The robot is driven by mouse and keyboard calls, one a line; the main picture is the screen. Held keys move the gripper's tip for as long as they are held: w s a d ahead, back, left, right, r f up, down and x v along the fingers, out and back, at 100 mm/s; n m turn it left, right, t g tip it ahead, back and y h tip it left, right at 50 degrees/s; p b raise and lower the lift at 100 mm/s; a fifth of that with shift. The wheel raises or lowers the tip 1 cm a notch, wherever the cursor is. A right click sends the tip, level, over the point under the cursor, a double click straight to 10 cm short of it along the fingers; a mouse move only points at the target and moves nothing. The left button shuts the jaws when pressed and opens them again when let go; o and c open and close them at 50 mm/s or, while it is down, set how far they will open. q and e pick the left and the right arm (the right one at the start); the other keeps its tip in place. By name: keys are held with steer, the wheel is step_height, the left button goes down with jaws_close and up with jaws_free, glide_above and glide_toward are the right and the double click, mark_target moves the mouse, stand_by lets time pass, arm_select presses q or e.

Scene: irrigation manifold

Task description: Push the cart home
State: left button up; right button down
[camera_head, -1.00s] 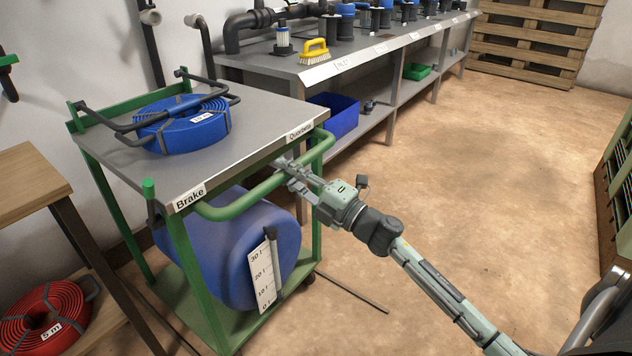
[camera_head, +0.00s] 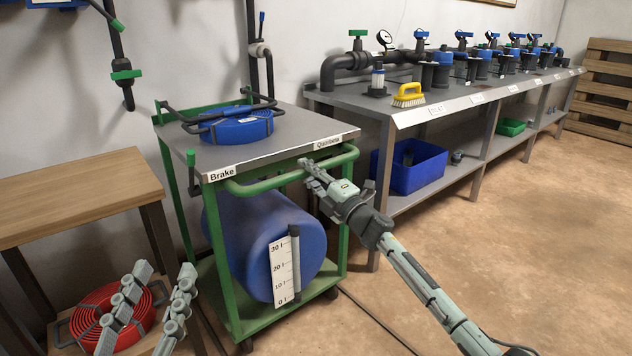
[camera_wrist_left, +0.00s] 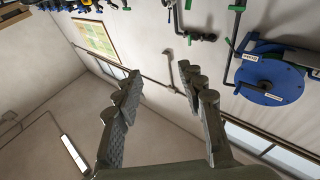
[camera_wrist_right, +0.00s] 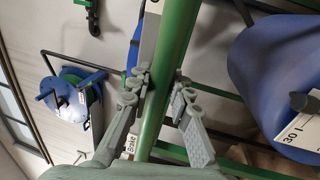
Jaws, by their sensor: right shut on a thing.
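The cart (camera_head: 268,159) has a green frame, a grey top and labels reading "Brake" and "Quorbeta". A coiled blue hose (camera_head: 238,127) lies on its top, and a blue tank (camera_head: 262,240) with a litre scale sits below. My right gripper (camera_head: 312,170) is shut on the cart's green push bar (camera_head: 262,185), near its right end. In the right wrist view its fingers stand on both sides of the green bar (camera_wrist_right: 165,85). My left gripper (camera_head: 155,290) is open and empty at the lower left, in front of the red hose coil. A small green-tipped brake lever (camera_head: 191,158) stands at the cart's left corner.
A wooden table (camera_head: 75,190) stands left of the cart, with a red hose coil (camera_head: 95,330) on its low shelf. A long workbench (camera_head: 400,112) with valves and a blue bin (camera_head: 412,168) stands close on the right. The floor (camera_head: 500,270) at right is clear.

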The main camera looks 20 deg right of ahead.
steer(key=shift+w+r, duration=0.15)
steer(key=shift+w, duration=0.15)
arm_select(q)
steer(key=shift+s+d+r+t, duration=0.1)
steer(key=shift+r+t, duration=0.05)
steer(key=shift+r, duration=0.2)
steer(key=shift+s+d+r+t, duration=0.1)
steer(key=shift+r+t, duration=0.05)
steer(key=shift+r, duration=0.2)
steer(key=shift+a, duration=0.1)
arm_select(e)
steer(key=shift+w+a, duration=0.1)
steer(key=shift+a, duration=0.05)
steer(key=c, duration=1.4)
jaws_free()
arm_select(q)
steer(key=shift+w, duration=0.1)
arm_select(e)
steer(key=shift+o, duration=0.2)
arm_select(q)
steer(key=shift+f, duration=0.1)
arm_select(e)
steer(key=v, duration=1.2)
